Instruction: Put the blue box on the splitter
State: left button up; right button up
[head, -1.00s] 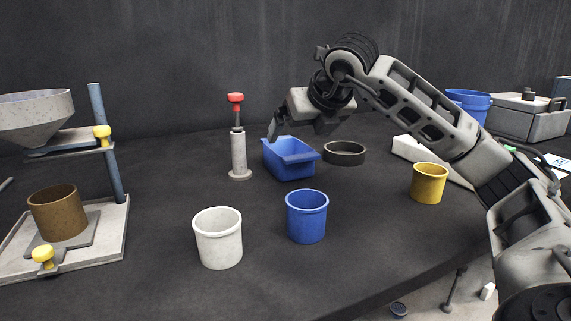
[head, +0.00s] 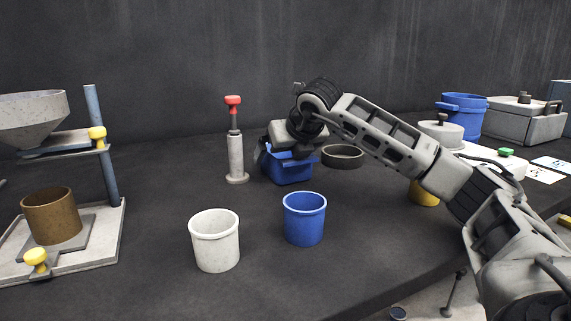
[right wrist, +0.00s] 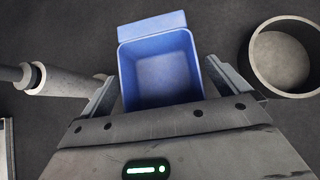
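The blue box (head: 290,171) is an open tray standing on the dark table behind the blue cup. My right gripper (head: 289,157) is low over it and hides part of its top. In the right wrist view the box (right wrist: 160,75) lies between the two fingers, one on each side. The fingers look spread, with no clear grip on its walls. I cannot tell for certain which thing is the splitter; a grey box-shaped device (head: 522,124) with a knob and handle stands at the back right. My left gripper is out of view.
A red-topped grey cylinder (head: 236,158) stands just left of the box, a dark ring dish (head: 343,157) just right. A white cup (head: 214,242) and blue cup (head: 304,220) stand in front. A funnel stand (head: 112,150) is at left, a blue bucket (head: 463,115) at back right.

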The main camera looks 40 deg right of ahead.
jog(key=c, duration=1)
jog(key=shift+r, duration=0.1)
